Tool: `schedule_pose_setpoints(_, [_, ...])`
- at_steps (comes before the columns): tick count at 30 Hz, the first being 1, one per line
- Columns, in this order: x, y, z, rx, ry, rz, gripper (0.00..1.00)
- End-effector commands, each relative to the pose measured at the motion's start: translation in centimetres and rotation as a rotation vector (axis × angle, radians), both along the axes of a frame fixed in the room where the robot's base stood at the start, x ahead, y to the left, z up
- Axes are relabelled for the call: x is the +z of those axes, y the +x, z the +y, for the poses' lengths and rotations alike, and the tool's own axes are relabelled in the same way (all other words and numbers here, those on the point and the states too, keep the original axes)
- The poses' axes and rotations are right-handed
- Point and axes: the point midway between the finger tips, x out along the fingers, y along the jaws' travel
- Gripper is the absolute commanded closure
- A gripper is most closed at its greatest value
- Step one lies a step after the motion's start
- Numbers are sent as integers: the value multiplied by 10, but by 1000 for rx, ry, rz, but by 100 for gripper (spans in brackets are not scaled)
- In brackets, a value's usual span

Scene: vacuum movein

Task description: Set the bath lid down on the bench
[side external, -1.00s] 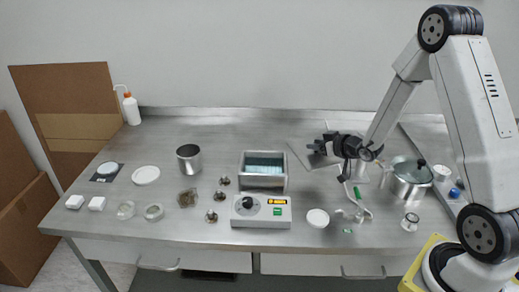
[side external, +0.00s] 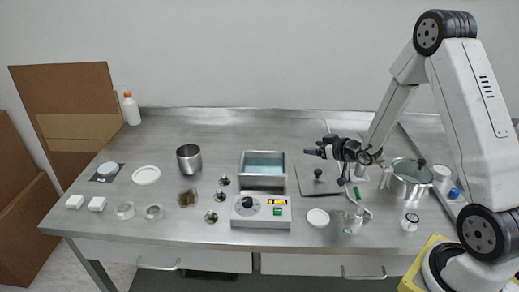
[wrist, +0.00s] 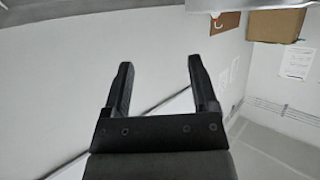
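The bath lid (side external: 308,187) is a flat grey metal plate with a dark knob (side external: 318,173) on top. It lies flat on the bench (side external: 225,133), to the right of the water bath (side external: 263,183), which stands uncovered with pale blue water inside. My gripper (side external: 313,152) is above the lid, apart from its knob. In the wrist view my gripper (wrist: 158,80) has its two fingers spread with nothing between them; the lid is not seen there.
A lidded pot (side external: 409,182) stands to the right of the lid. A white dish (side external: 317,217) and a small stand with a green part (side external: 357,193) are in front. The bench behind the bath is clear.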

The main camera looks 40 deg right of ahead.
Motion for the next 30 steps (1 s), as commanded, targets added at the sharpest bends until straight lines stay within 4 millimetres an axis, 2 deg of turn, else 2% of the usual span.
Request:
schedule_pose_setpoints(8, [2,0,0,0,0,0,25])
schedule_pose_setpoints(15, [14,0,0,-1,-1,-1,25])
schedule_pose_setpoints(30, [41,-67,-1,-3,0,-1,25])
